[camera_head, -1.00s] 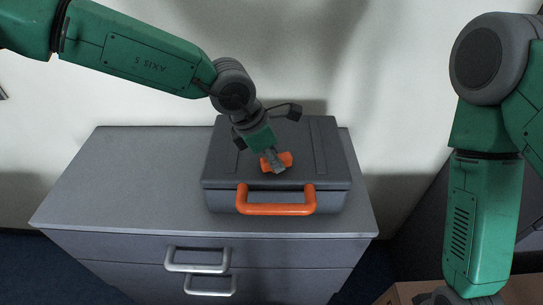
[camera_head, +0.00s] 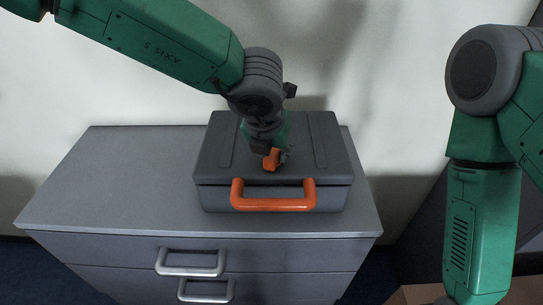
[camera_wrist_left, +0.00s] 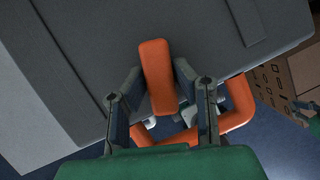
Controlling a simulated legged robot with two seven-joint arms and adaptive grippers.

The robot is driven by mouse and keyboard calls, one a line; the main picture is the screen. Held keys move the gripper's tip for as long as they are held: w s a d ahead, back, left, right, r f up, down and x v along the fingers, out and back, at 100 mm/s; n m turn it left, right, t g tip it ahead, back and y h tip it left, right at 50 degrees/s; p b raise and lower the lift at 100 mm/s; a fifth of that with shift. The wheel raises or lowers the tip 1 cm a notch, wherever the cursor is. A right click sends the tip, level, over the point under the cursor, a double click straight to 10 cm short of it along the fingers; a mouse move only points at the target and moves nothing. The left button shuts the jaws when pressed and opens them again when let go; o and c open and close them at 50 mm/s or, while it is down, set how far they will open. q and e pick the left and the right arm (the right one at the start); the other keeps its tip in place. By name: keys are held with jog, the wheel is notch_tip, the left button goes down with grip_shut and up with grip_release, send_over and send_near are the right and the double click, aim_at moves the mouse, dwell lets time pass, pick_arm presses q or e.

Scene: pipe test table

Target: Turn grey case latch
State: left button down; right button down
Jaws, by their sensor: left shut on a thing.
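The grey case (camera_head: 219,140) lies flat and closed on a grey cabinet, with an orange carry handle (camera_head: 273,205) on its front side. The small orange latch (camera_head: 271,160) is on the lid near the front edge. It also shows in the left wrist view (camera_wrist_left: 157,75), between the two fingers. My left gripper (camera_head: 274,155) points down over the lid and is shut on the latch. In the head view its wrist hides part of the latch and lid. My right arm shows at the right, but its gripper is out of the picture.
The cabinet top (camera_head: 110,185) is clear to the left of the case. Its drawers have metal handles (camera_head: 190,270). A pale wall stands behind. A brown cardboard box (camera_wrist_left: 290,75) shows low at the right.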

pick_arm(q)
jog(key=shift+w+r+n+y+b, duration=0.15)
jog(key=shift+n+y, duration=0.15)
jog(key=shift+n, duration=0.55)
jog(key=shift+w+n+y+b, duration=0.15)
jog(key=shift+n+y, duration=0.15)
jog(key=shift+n, duration=0.55)
jog(key=c, duration=1.4)
grip_release()
jog(key=shift+o, duration=0.4)
jog(key=shift+w+d+f, duration=0.1)
jog(key=shift+f, duration=0.1)
jog(key=shift+s+r, duration=0.25)
jog(key=shift+r, duration=0.1)
jog(key=v, duration=1.1)
jog(key=shift+d, duration=0.2)
